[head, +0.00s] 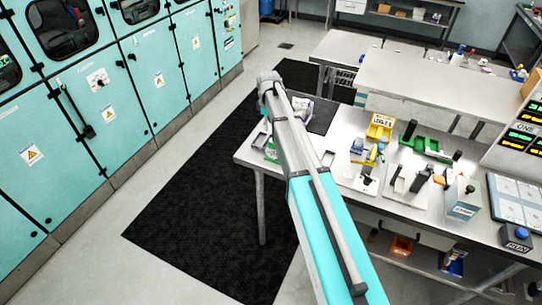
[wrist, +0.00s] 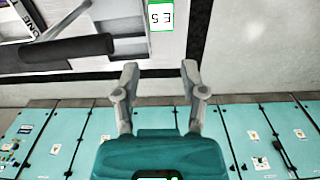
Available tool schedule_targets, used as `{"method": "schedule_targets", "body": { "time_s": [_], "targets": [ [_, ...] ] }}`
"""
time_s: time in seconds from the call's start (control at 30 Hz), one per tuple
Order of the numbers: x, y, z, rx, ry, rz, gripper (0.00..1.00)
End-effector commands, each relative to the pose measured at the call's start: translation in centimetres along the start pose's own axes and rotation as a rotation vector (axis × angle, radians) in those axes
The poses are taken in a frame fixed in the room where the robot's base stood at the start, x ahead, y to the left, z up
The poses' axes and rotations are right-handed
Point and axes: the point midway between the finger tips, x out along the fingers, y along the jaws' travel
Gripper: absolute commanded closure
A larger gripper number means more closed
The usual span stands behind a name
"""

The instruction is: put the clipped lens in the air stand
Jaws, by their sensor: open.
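My gripper (wrist: 160,76) is open in the wrist view, with nothing between its two fingers. In the head view my arm reaches over the left end of the workbench, and I cannot make out the gripper there. I cannot pick out the clipped lens or the air stand with certainty in either view. A dark cylinder (wrist: 65,48) and a green-edged label (wrist: 161,16) show beyond the fingers in the wrist view.
The workbench (head: 340,176) carries a yellow bin (head: 381,126), a green-and-black fixture (head: 426,148), a white-and-teal box (head: 464,199) and a blue RUN button (head: 518,233). Teal cabinets (head: 120,85) line the left. The black floor mat (head: 200,200) is clear.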

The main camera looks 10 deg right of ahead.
Motion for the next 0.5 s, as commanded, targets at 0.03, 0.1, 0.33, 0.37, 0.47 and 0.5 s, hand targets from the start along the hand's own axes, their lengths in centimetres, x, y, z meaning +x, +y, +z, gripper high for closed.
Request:
{"method": "schedule_targets", "body": {
  "time_s": [0.03, 0.1, 0.33, 0.37, 0.47, 0.5],
  "targets": [
    [0.8, 0.0, 0.0, 0.0, 0.0, 0.0, 0.46],
    [1.4, 0.0, 0.0, 0.0, 0.0, 0.0, 0.46],
    [3.1, 0.0, 0.0, 0.0, 0.0, 0.0, 0.46],
    [3.3, 0.0, 0.0, 0.0, 0.0, 0.0, 0.46],
    [4.0, 0.0, 0.0, 0.0, 0.0, 0.0, 0.46],
    [4.3, 0.0, 0.0, 0.0, 0.0, 0.0, 0.46]
  ]
}}
